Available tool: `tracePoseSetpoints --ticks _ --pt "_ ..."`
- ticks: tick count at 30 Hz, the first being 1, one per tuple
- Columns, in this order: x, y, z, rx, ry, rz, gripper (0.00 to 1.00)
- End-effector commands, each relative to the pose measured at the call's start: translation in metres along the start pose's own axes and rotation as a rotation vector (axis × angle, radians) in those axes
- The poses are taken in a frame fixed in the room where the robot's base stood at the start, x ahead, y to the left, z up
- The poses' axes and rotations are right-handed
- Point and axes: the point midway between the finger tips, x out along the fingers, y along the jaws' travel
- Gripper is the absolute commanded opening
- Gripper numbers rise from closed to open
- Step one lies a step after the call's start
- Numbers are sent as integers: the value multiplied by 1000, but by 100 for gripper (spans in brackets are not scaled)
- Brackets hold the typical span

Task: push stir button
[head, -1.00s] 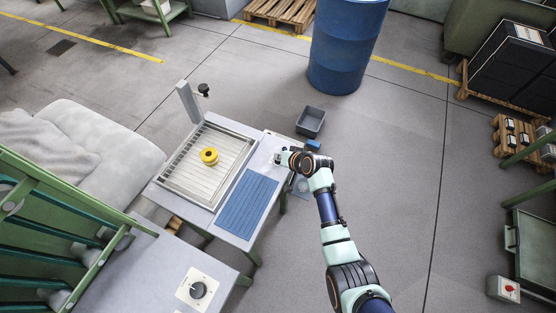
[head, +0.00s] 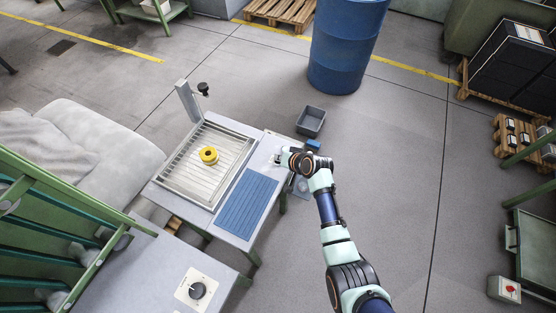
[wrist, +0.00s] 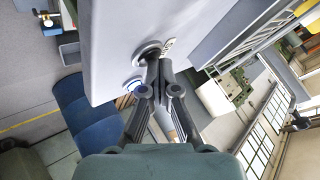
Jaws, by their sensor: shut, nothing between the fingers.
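My gripper (wrist: 160,65) is shut and empty. In the wrist view its fingertips are at a round button with a dark centre and a metal ring (wrist: 148,49), set in a light grey panel (wrist: 115,45). The fingertips cover part of this button, and I cannot tell whether they touch it or press it in. A second button with a blue ring (wrist: 133,86) sits beside it on the same panel. Small labels are too blurred to read, so I cannot tell which button is stir. In the head view my gripper (head: 279,158) is at the table's right side, and the buttons are not clear.
The table holds a metal tray (head: 172,190) with a yellow ring (head: 208,155) and a blue ribbed mat (head: 245,204). A grey bin (head: 311,122) and a blue barrel (head: 345,50) stand behind.

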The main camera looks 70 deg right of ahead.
Motion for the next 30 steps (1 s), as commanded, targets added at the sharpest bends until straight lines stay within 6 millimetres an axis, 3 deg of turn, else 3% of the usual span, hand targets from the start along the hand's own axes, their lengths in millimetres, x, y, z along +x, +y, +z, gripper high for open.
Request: tracePoseSetpoints --ticks 22,30 --pt "-7 -5 -3 0 -3 1 0" --pt "-28 -20 -18 0 -2 1 0"
